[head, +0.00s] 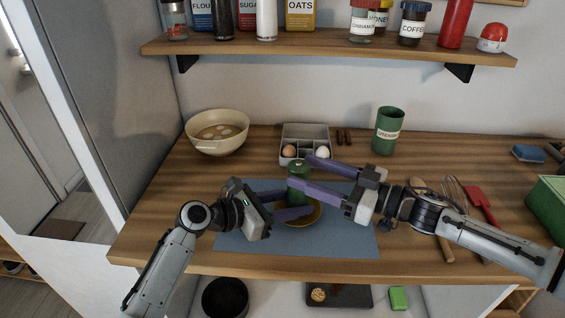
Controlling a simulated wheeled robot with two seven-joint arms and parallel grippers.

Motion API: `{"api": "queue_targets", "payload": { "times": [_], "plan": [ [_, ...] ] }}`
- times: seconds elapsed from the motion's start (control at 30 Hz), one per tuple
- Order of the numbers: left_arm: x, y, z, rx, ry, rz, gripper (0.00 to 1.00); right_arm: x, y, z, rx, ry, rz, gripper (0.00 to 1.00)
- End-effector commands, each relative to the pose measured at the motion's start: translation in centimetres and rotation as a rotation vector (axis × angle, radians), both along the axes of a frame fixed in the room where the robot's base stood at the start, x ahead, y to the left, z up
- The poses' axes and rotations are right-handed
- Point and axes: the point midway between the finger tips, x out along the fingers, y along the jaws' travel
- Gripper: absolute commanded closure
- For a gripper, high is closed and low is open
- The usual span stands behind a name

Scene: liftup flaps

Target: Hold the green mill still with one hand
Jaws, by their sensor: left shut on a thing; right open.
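The green mill (298,170) stands upright in the middle of the blue mat (345,238), over a yellow-rimmed dish (318,218). My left gripper (298,204) comes in low from the left and is shut on the mill's lower body. My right gripper (298,170) comes in from the right, higher up. Its purple fingers are spread apart near the mill's upper part, and it is open. The fingers hide parts of the mill's body and of the dish. I cannot tell whether the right fingers touch the mill.
An egg box (305,131) stands close behind the mill. A cream bowl (218,132) is at the back left and a green utensil pot (388,131) at the back right. A red spatula (480,204) and other utensils lie right. A shelf (330,45) with jars hangs above.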

Motion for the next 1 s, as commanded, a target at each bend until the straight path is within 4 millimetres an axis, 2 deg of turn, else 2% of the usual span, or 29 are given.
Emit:
{"api": "queue_targets", "payload": {
  "times": [0.1,0.3,0.5,0.77,1.0],
  "plan": [
    [0.0,0.0,0.1,-0.002,-0.001,0.000,0.81,1.1,2.5,0.1,0.001,-0.002,0.002,0.44],
    [0.0,0.0,0.1,-0.002,-0.001,0.000,0.81,2.5,5.1,0.1,0.000,-0.001,0.000,0.44],
    [0.0,0.0,0.1,-0.002,-0.001,0.000,0.81,3.0,6.2,0.0,0.000,-0.001,-0.002,0.44],
    [0.0,0.0,0.1,-0.002,-0.001,0.000,0.81,3.1,6.3,0.0,0.000,-0.001,-0.002,0.44],
    [0.0,0.0,0.1,-0.002,-0.001,0.000,0.81,3.0,6.3,0.0,0.000,-0.001,-0.002,0.83]
  ]
}}
